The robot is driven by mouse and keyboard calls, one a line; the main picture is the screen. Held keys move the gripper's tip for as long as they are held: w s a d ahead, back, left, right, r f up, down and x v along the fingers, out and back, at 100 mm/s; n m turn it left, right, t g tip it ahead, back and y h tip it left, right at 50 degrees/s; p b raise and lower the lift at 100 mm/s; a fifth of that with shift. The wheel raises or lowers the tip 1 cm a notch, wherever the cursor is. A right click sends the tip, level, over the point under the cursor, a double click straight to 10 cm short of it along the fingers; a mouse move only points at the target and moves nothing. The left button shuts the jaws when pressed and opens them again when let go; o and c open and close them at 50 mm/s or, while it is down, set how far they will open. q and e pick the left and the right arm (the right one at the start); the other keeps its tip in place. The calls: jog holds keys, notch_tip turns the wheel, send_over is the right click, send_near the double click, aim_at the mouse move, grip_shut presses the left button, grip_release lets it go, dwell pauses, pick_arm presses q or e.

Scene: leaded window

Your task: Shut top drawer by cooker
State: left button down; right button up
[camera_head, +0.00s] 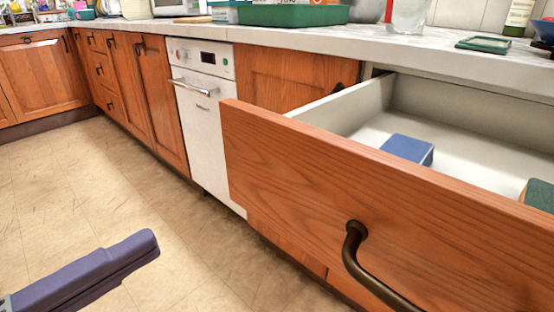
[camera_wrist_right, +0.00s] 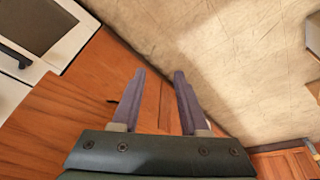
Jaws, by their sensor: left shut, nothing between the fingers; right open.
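The top drawer (camera_head: 330,200) stands pulled well out from under the worktop at the right in the head view. It has an orange-brown wood front, a pale inside and a dark curved handle (camera_head: 358,262). A blue block (camera_head: 407,149) and a green and brown thing (camera_head: 540,194) lie inside. My left gripper (camera_head: 147,246) is shut and empty over the floor, to the left of the drawer front and apart from it. My right gripper (camera_wrist_right: 158,80) is open and empty in the wrist view, with wood fronts and floor beyond its fingers.
A white appliance (camera_head: 208,122) with a bar handle stands left of the drawer. The worktop (camera_head: 400,47) above carries a green tray (camera_head: 293,15), a glass and a bottle (camera_head: 519,17). The tiled floor (camera_head: 80,185) at left is clear.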

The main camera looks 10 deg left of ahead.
aim_at(261, 178)
pick_arm(q)
jog(key=x, duration=1.1)
jog(key=shift+r, duration=0.1)
jog(key=shift+w+d, duration=0.25)
jog(key=shift+w, duration=0.05)
pick_arm(e)
jog(key=shift+f, duration=0.2)
